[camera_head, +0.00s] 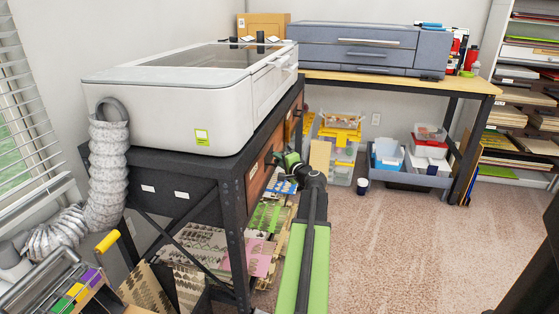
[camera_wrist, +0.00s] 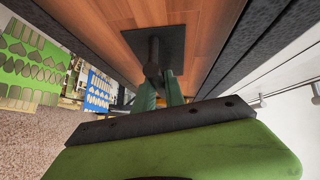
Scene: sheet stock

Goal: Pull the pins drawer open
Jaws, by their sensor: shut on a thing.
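The wooden drawer front (camera_wrist: 207,40) fills the upper middle of the wrist view, with a dark square plate (camera_wrist: 175,38) on it. A dark handle (camera_wrist: 154,55) stands out from that plate. My gripper (camera_wrist: 160,84) is shut on the handle, its green fingers on either side. In the head view, the wooden front (camera_head: 257,176) shows under the dark bench, and my gripper (camera_head: 284,158) is beside it at the bench's right side. My arm partly hides the contact there. No label naming the drawer is readable. I cannot tell whether the drawer stands slightly out.
A white machine (camera_head: 190,95) sits on the dark bench (camera_head: 170,165). Patterned sheets (camera_head: 262,218) lie below it. Storage bins (camera_head: 340,140) and a grey tub (camera_head: 410,178) stand at the back. The carpet (camera_head: 400,240) to the right is clear.

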